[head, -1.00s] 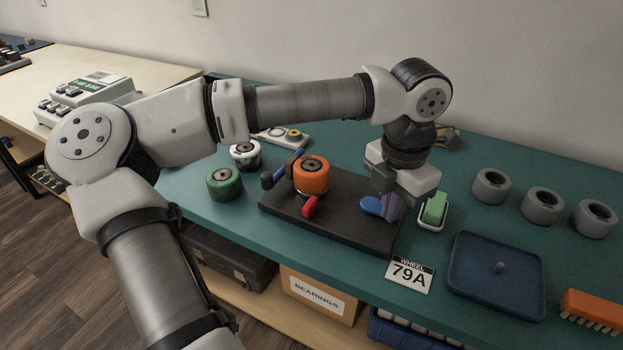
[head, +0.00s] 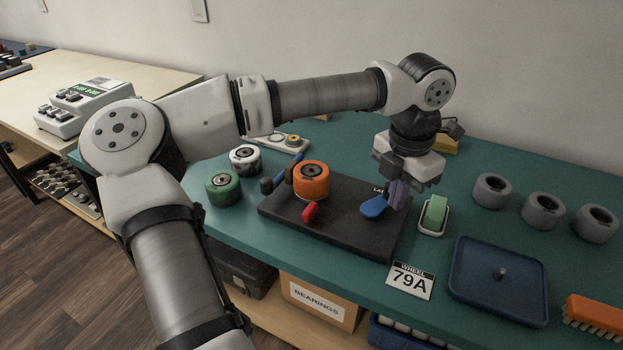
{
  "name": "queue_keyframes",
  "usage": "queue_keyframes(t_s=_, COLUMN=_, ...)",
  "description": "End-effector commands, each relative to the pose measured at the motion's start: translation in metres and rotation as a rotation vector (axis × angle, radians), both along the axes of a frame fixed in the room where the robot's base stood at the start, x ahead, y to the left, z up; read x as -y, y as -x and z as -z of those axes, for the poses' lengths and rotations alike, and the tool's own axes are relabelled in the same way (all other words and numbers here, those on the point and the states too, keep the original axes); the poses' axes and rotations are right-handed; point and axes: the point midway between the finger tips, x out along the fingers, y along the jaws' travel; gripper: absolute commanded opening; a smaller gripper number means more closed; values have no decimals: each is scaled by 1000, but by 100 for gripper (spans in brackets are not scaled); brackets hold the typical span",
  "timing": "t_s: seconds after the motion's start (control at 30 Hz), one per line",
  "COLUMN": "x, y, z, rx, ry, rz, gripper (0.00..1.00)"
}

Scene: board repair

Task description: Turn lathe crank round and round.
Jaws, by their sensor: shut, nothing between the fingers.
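The lathe has a dark flat base (head: 350,231) on the green bench, with an orange wheel (head: 311,178) mounted upright on its left part. A red handle (head: 310,211) sticks out in front of the wheel. A blue paddle-shaped part (head: 374,207) lies at the base's right side; I cannot tell for sure whether it is the crank. My gripper (head: 398,198) points down over the base's right end, just right of the blue part. The fingers look shut and empty. Contact with the blue part is unclear, and the gripper hides the base's back right corner.
Green (head: 223,187) and white (head: 245,158) wheels stand left of the lathe. A blue tray (head: 499,307), several grey wheels (head: 542,209) and an orange brush (head: 596,313) lie farther right.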

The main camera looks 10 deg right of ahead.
Motion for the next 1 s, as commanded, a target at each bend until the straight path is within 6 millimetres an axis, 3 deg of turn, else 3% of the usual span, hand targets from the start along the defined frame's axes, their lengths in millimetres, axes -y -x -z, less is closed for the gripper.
queue_keyframes(t_s=0.6, x=0, y=0, z=-59, rx=1, ry=0, rz=0, gripper=0)
queue_keyframes(t_s=1.0, x=0, y=0, z=-59, rx=0, ry=0, rz=0, gripper=0)
